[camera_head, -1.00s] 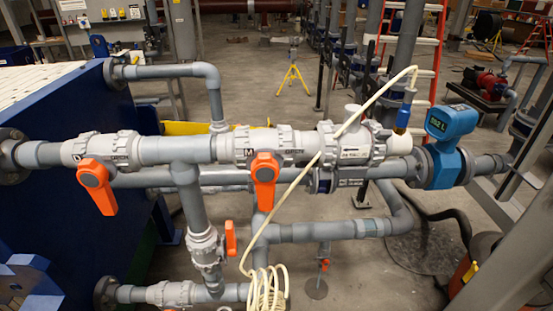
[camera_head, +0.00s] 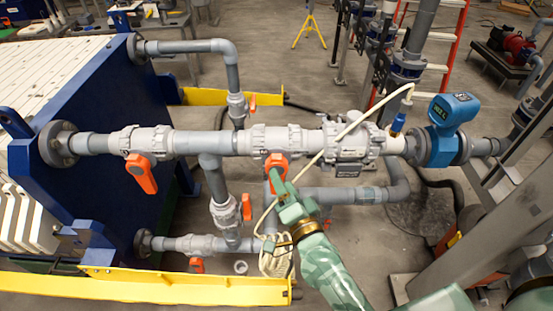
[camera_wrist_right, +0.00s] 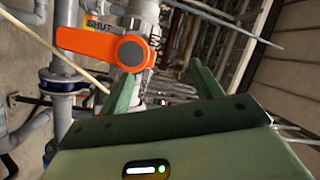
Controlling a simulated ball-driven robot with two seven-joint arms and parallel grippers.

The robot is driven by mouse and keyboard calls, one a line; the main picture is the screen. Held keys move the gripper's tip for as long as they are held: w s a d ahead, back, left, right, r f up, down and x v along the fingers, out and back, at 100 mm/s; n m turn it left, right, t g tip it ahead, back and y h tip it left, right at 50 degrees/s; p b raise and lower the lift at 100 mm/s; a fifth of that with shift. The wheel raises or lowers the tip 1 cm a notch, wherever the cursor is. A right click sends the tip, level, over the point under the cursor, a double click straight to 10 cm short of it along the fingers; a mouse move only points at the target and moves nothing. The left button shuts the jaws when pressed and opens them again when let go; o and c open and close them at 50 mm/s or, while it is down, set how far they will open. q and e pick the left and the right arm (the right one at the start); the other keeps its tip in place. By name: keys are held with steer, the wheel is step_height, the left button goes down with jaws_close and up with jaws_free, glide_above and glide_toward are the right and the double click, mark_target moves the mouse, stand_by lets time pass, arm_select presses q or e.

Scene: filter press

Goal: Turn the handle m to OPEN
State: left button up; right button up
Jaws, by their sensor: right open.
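Handle m is an orange lever (camera_head: 277,163) on the middle white valve (camera_head: 270,140) of the upper horizontal pipe. It hangs down across the pipe. In the right wrist view the handle (camera_wrist_right: 100,42) points left, square to its pipe, with a "SHUT" label (camera_wrist_right: 98,20) above it. My green right gripper (camera_head: 283,183) is at the handle's lower end in the head view and hides part of it. In the right wrist view its fingers (camera_wrist_right: 167,82) are apart with nothing held between them; I cannot tell whether one touches the handle. My left gripper is not in view.
Another orange handle (camera_head: 141,172) hangs to the left on the same pipe. A coiled cream hose (camera_head: 275,258) hangs below, and its line crosses the pipe right of handle m. A blue meter (camera_head: 447,118) is at the right. The blue filter press (camera_head: 110,120) stands left.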

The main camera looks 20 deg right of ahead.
steer(key=w+d+f+m+g+h, duration=0.1)
steer(key=d+f+m+h, duration=0.25)
steer(key=m+h, duration=0.4)
steer(key=w+a+f+m+b, duration=0.15)
steer(key=f+m+b, duration=0.3)
steer(key=m, duration=0.55)
steer(key=a+f+m+b, duration=0.3)
steer(key=m+b, duration=0.2)
steer(key=m, duration=0.6)
steer(key=shift+y, duration=0.45)
steer(key=x, duration=0.5)
steer(key=b+x, duration=0.1)
steer(key=x, duration=0.1)
steer(key=shift+w+r, duration=0.2)
steer(key=shift+r, duration=0.2)
steer(key=shift+w, duration=0.1)
